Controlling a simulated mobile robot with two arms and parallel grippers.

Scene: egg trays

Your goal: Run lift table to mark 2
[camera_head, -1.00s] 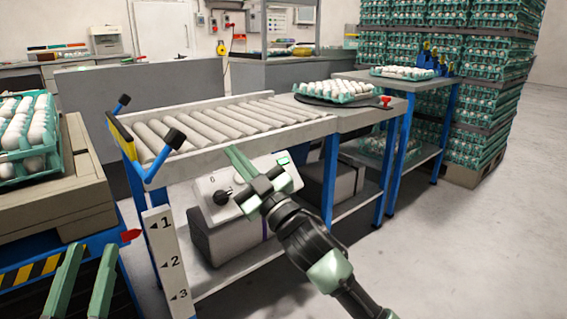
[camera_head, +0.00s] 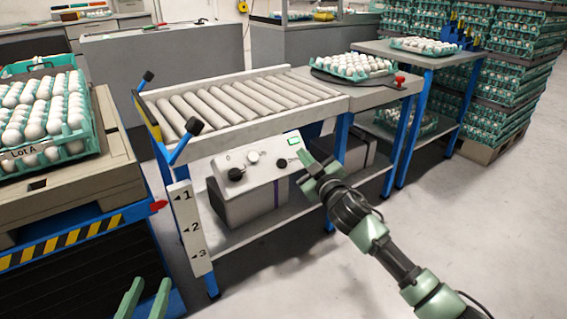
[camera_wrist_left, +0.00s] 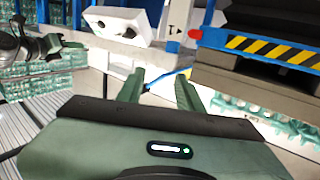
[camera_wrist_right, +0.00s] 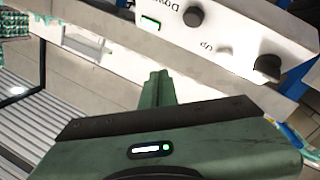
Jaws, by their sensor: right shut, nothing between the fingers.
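The lift table (camera_head: 75,238) stands at the left, with a blue frame and hazard stripes. Its red pointer (camera_head: 158,205) looks about level with mark 1 on the white scale plate (camera_head: 191,228); it also shows in the left wrist view (camera_wrist_left: 195,33). The white control box (camera_head: 262,178) has a green-framed display, dark knobs and a pale one; "Down" and "Up" labels show upside down in the right wrist view (camera_wrist_right: 215,45). My right gripper (camera_head: 310,166) is shut and empty, beside the box's right end. My left gripper (camera_head: 144,297) is open and empty, low in front of the lift table.
A green egg tray (camera_head: 88,139) marked Lot A sits on the lift table's load. A roller conveyor (camera_head: 300,115) runs above the box, with an egg tray (camera_head: 392,69) at its far end. Stacked trays (camera_head: 520,85) stand at right. The floor at right is clear.

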